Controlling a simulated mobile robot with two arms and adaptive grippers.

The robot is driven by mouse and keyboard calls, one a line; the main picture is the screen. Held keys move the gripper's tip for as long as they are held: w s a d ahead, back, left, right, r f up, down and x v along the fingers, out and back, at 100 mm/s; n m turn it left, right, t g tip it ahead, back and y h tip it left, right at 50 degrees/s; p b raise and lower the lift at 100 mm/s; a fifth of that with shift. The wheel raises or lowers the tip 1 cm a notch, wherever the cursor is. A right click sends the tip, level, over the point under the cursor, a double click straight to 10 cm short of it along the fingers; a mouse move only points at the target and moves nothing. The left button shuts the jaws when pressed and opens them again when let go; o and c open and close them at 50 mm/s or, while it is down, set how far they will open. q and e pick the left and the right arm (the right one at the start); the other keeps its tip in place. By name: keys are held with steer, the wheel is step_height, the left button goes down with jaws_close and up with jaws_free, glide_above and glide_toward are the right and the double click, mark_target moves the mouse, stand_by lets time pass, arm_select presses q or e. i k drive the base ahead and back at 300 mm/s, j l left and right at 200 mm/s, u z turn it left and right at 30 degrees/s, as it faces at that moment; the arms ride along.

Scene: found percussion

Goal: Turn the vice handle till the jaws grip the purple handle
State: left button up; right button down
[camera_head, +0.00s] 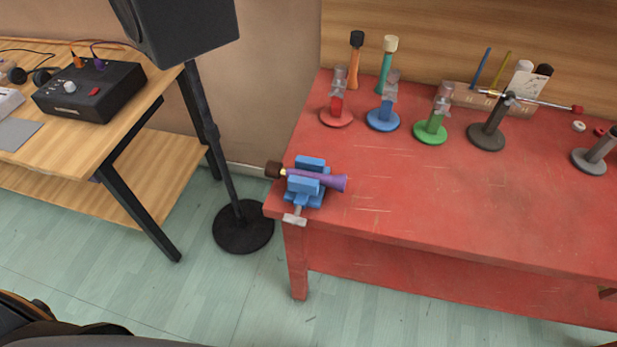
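The blue vice (302,199) sits at the left front corner of the red table. A mallet with a purple handle (332,182) and a dark brown head (273,169) lies across it, between the two blue jaws. The head sticks out to the left and the wide end of the handle to the right. I cannot tell whether the jaws touch the handle. The grey vice handle (294,219) hangs at the table's front edge, roughly level. Neither of my grippers is in view.
The red table (450,210) is clear right of the vice. Coloured stands, including a green one (430,132), and upright mallets are along its back. A black speaker stand (243,227) rises close to the left. A wooden desk (125,115) is farther left.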

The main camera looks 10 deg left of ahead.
mark_target(295, 219)
steer(key=k+l, duration=0.15)
steer(key=l, duration=0.25)
steer(key=k+l, duration=0.15)
steer(key=l, duration=0.25)
steer(key=k+l, duration=0.15)
steer(key=l, duration=0.25)
steer(key=k+l, duration=0.15)
steer(key=l, duration=0.3)
